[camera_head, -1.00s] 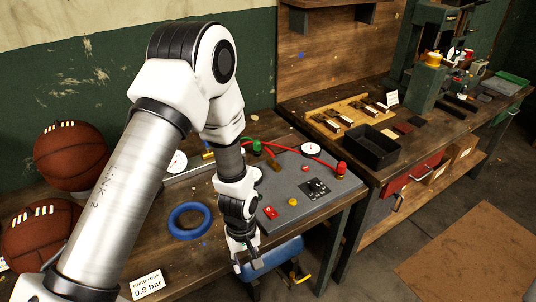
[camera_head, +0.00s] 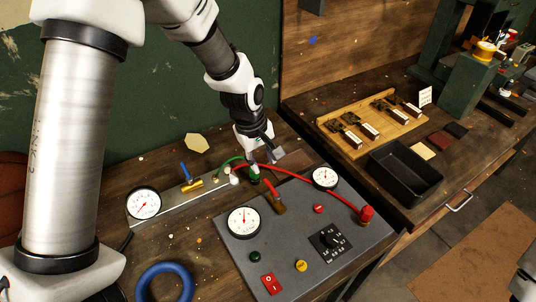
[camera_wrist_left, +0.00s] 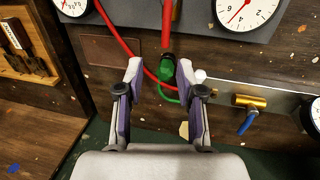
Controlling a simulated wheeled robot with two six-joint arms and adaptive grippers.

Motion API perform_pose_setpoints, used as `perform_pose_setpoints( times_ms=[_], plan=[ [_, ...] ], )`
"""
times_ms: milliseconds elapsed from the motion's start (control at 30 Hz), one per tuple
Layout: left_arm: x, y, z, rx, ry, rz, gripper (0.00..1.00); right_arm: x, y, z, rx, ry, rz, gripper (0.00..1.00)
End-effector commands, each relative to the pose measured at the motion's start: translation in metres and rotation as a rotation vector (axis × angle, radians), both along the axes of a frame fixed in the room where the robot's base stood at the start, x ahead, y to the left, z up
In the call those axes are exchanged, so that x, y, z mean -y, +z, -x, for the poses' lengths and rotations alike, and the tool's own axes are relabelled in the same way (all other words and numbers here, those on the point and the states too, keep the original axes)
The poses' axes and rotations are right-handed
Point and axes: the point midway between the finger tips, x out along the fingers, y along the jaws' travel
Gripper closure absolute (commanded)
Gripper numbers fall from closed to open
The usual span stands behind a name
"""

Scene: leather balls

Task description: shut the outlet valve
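A brass valve (camera_head: 193,184) with a blue lever (camera_head: 185,170) sits on the metal rail, left of the hoses; the lever stands crosswise to the brass body. It also shows in the wrist view (camera_wrist_left: 250,101), right of the fingers, its blue lever (camera_wrist_left: 247,124) pointing toward the wall. My left gripper (camera_head: 264,158) is at the back of the bench, by a green hose fitting (camera_head: 254,175). In the wrist view the left gripper (camera_wrist_left: 160,70) is open, with the green fitting (camera_wrist_left: 167,74) showing between its fingertips; contact cannot be told. My right gripper is not in view.
A grey panel (camera_head: 285,236) with two gauges, a switch and knobs lies in front. A red hose (camera_head: 318,186) crosses it to a red fitting (camera_head: 367,213). A third gauge (camera_head: 144,203) stands at the rail's left end. A blue ring (camera_head: 163,283) lies front left.

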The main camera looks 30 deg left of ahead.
Motion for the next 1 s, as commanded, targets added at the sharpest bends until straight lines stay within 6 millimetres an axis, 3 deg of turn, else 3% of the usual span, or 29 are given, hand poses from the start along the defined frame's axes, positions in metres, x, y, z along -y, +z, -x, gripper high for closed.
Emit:
perform_pose_setpoints(
  times_ms=[133, 433, 733, 767, 867, 1000],
  plan=[
    [0.002, -0.014, -0.002, -0.004, 0.0, 0.0, 0.63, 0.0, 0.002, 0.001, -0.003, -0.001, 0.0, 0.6],
    [0.008, -0.069, -0.01, -0.003, 0.002, 0.0, 0.63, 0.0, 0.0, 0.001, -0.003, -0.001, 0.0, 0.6],
    [0.008, -0.075, -0.011, -0.001, 0.0, -0.001, 0.63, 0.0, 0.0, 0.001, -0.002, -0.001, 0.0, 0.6],
    [0.008, -0.075, -0.011, -0.001, 0.0, -0.001, 0.66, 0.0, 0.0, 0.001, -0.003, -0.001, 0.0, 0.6],
    [0.008, -0.075, -0.011, -0.001, 0.0, -0.001, 1.0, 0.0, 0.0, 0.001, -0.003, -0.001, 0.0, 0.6],
    [0.008, -0.076, -0.011, -0.002, 0.0, -0.001, 1.0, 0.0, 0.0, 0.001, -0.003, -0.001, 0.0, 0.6]
  ],
)
